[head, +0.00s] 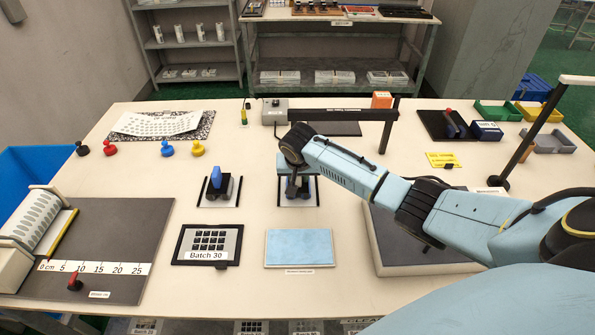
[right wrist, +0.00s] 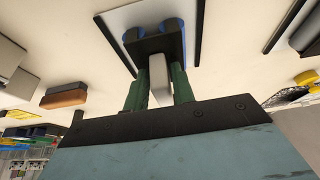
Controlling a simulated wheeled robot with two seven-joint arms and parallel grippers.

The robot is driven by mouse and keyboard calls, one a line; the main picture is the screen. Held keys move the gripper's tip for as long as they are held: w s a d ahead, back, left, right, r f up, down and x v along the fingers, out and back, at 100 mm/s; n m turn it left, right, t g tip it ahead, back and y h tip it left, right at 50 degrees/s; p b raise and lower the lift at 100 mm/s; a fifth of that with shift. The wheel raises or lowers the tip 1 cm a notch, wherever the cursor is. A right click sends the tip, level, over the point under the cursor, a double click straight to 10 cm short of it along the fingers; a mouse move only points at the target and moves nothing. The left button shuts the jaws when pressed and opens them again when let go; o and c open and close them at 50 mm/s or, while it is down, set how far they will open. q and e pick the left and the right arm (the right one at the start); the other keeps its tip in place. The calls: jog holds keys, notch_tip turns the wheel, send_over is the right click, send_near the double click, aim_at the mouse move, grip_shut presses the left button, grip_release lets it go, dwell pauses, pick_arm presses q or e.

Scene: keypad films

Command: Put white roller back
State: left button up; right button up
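The white roller, with a white handle (right wrist: 159,82), a black frame (right wrist: 156,43) and blue wheels, shows in the right wrist view. My right gripper (right wrist: 158,92) has its green fingers on both sides of the handle, apparently touching it. In the head view my right gripper (head: 297,185) points down over the right white pad (head: 312,196) between black rails, and hides most of the roller. I cannot tell whether the wheels touch the pad. A second roller with a blue handle (head: 216,178) stands upright on the left pad. My left gripper is out of view.
A Batch 30 keypad (head: 209,243) and a light blue film (head: 299,247) lie in front of the pads. Coloured knobs (head: 167,148) stand behind left. A black overhead bar on a post (head: 388,130) stands behind my right arm. A grey slab (head: 400,258) lies under the arm.

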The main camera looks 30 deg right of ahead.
jog(key=shift+o, duration=1.1)
jog(key=shift+w, duration=0.1)
jog(key=shift+r, duration=0.15)
jog(key=shift+w+r, duration=0.1)
jog(key=shift+r, duration=0.15)
jog(key=p+v, duration=0.2)
jog(key=v, duration=1)
jog(key=shift+r, duration=0.4)
